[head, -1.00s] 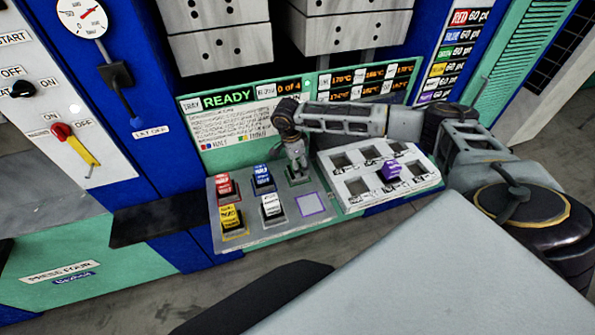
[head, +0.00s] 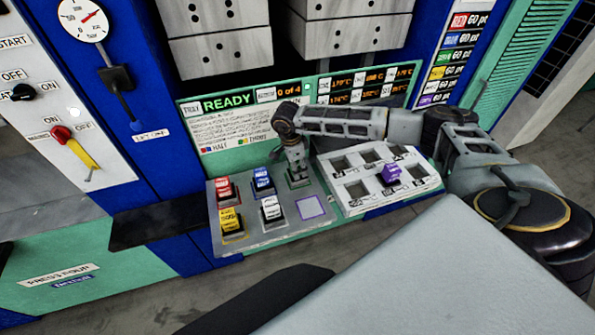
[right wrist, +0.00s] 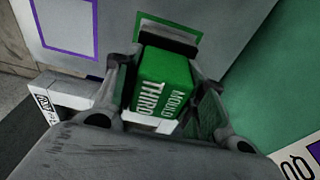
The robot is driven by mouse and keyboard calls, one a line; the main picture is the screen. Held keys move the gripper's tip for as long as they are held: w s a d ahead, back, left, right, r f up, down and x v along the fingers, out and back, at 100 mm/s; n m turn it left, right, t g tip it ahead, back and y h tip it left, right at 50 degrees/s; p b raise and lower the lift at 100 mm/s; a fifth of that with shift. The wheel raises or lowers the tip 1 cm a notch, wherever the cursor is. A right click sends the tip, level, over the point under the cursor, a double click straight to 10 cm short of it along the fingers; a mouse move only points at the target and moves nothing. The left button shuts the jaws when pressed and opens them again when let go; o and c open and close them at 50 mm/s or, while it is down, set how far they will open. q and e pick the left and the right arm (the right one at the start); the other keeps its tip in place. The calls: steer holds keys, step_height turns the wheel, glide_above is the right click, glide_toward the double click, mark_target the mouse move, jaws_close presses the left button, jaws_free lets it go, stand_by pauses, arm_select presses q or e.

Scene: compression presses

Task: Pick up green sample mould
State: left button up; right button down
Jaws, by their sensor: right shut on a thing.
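The green sample mould (right wrist: 163,82) is between the fingers of my right gripper (right wrist: 165,98), which is shut on it. It still appears to be at its green-outlined place on the grey tray (head: 268,232). In the head view my right gripper (head: 297,178) points straight down there and hides most of the mould. A red mould (head: 223,188), a blue mould (head: 262,179), a yellow mould (head: 231,220) and a white mould (head: 271,208) stand on the tray. My left gripper is not in view.
A purple-outlined place (head: 311,207) on the tray is empty. Right of it, a white slotted rack (head: 362,187) holds a purple mould (head: 391,173). A READY screen (head: 229,101) stands close behind the gripper. A black shelf (head: 160,220) juts out at left.

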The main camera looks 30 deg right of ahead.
steer(key=shift+r, duration=0.15)
steer(key=shift+r+b, duration=0.75)
steer(key=shift+r, duration=4.15)
steer(key=shift+d, duration=0.1)
